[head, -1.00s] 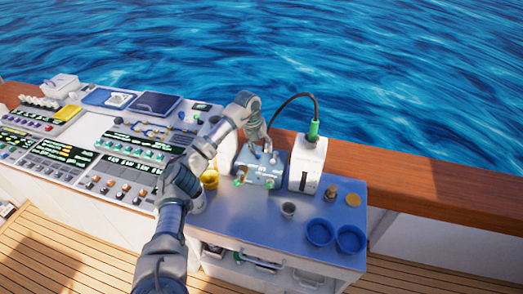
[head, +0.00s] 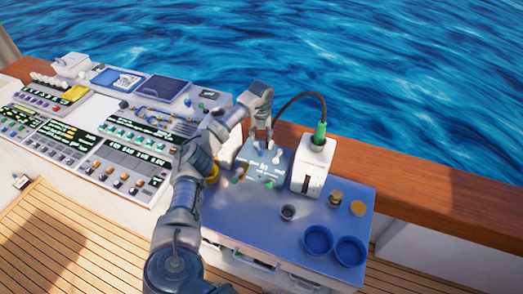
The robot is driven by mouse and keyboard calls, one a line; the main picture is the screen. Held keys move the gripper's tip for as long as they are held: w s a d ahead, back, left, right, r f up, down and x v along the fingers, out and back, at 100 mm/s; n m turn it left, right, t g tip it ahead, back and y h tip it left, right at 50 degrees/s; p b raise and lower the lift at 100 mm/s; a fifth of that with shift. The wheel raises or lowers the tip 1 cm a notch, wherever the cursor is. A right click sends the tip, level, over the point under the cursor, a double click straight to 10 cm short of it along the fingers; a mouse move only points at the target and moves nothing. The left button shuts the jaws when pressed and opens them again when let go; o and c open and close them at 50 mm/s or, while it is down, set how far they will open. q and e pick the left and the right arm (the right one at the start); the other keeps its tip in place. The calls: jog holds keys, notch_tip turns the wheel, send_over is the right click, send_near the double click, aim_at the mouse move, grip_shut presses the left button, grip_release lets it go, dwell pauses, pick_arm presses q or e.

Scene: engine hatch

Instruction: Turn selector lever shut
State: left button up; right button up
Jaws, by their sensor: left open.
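A small grey-blue valve block (head: 265,167) stands at the back of the blue-grey worktop (head: 250,220). It has green-tipped fittings at its sides and small fittings on top. The selector lever is too small to tell apart from these fittings. My left arm comes in from the lower left, and my left gripper (head: 260,142) points down over the top of the block. Its fingers are apart, close to the fittings. I cannot tell whether they touch the lever. My right gripper is not in view.
A white box (head: 311,168) with a green plug (head: 320,132) and dark cable stands right of the block. A control console (head: 90,140) fills the left. A wooden rail (head: 430,200) runs behind.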

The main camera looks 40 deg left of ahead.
aim_at(261, 151)
pick_arm(q)
notch_tip(261, 151, down, 8)
jog(key=shift+a+f, duration=0.1)
jog(key=shift+f, duration=0.4)
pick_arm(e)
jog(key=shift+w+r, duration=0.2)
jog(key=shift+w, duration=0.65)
pick_arm(q)
jog(key=shift+c, duration=0.3)
grip_shut()
